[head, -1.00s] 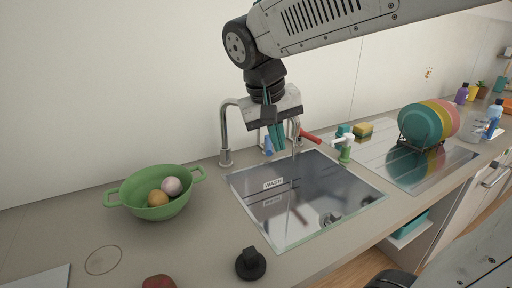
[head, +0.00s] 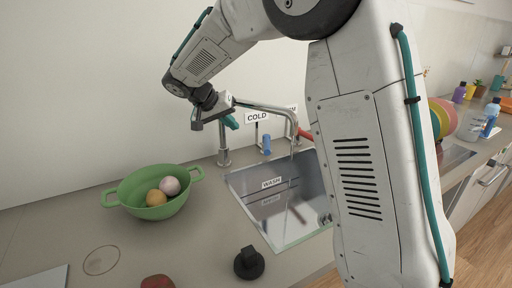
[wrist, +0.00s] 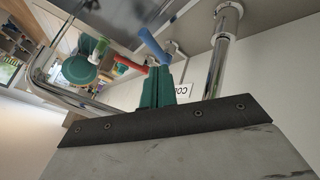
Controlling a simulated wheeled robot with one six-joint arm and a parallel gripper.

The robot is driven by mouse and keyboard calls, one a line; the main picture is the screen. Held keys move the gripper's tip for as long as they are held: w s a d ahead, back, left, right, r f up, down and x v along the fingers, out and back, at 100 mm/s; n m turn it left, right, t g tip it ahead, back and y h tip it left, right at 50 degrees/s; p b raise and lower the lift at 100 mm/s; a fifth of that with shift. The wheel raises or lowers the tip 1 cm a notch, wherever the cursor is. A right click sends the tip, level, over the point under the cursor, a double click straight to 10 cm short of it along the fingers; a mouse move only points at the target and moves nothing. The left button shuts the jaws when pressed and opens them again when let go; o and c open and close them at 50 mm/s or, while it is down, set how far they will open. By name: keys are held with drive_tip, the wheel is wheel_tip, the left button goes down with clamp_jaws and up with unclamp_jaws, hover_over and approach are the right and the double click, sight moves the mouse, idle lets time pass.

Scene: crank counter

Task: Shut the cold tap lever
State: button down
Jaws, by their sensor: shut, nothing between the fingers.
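The blue cold tap lever (head: 266,144) stands upright behind the sink, below the COLD label (head: 257,117). In the wrist view the blue lever (wrist: 152,44) appears just beyond my fingertips; I cannot tell whether they touch. My gripper (head: 231,122) is shut and empty, with teal fingers. In the head view it is left of the blue lever and higher, by the chrome tap's left post (head: 223,145). The wrist view shows the gripper's fingers (wrist: 159,80) together.
A red lever (head: 304,134) stands right of the blue one. The chrome spout (head: 270,107) arches over the sink (head: 285,225). A green colander (head: 125,190) with two round items stands left. A black knob (head: 249,263) is in front. My arm hides the counter's right part.

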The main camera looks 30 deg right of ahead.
sight(267, 145)
drive_tip(key=x, duration=1.4)
drive_tip(key=shift+d+f, duration=0.25)
drive_tip(key=shift+f, duration=0.05)
